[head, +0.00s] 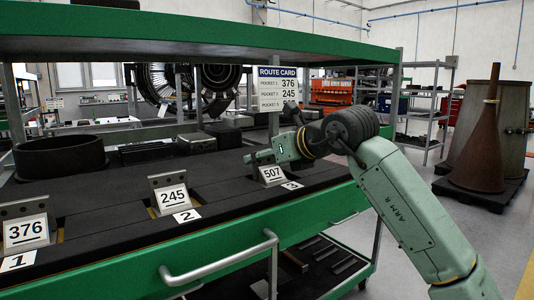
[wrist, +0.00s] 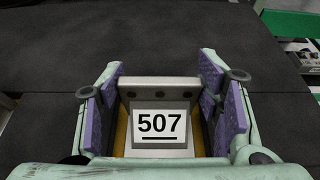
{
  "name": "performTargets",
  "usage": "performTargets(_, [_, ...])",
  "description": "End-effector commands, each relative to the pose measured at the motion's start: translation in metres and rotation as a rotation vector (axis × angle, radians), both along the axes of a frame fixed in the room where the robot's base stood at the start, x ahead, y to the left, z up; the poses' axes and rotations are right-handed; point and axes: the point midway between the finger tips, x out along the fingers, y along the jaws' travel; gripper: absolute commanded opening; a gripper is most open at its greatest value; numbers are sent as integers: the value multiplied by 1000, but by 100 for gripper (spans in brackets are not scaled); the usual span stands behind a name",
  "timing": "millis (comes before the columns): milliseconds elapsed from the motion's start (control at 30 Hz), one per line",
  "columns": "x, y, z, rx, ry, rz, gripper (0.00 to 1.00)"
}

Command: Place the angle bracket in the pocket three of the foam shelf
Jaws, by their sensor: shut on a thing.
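The angle bracket labelled 507 (head: 271,174) is at the place marked 3 on the dark foam shelf (head: 110,188). In the wrist view the bracket (wrist: 160,123) is grey metal with holes along its top and a white 507 plate. My gripper (wrist: 163,92) is shut on it, one purple-padded finger at each side. Yellow pocket edging shows beside the bracket between the fingers. In the head view my gripper (head: 264,157) is at the bracket's top. The bracket's foot is hidden, so I cannot tell whether it is fully seated.
Brackets 376 (head: 26,230) and 245 (head: 172,194) stand at places 1 and 2. A black ring (head: 58,155) and dark boxes (head: 150,151) lie behind. A green upper shelf (head: 190,38) overhangs.

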Motion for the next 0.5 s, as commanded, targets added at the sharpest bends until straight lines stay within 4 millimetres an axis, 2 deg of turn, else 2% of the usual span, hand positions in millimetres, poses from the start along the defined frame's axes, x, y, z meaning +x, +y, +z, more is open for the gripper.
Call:
performTargets(300, [0,0,-3,0,-1,0,25])
performTargets(333, [0,0,-4,-1,-1,0,59])
performTargets(500, [0,0,-2,-1,-1,0,71])
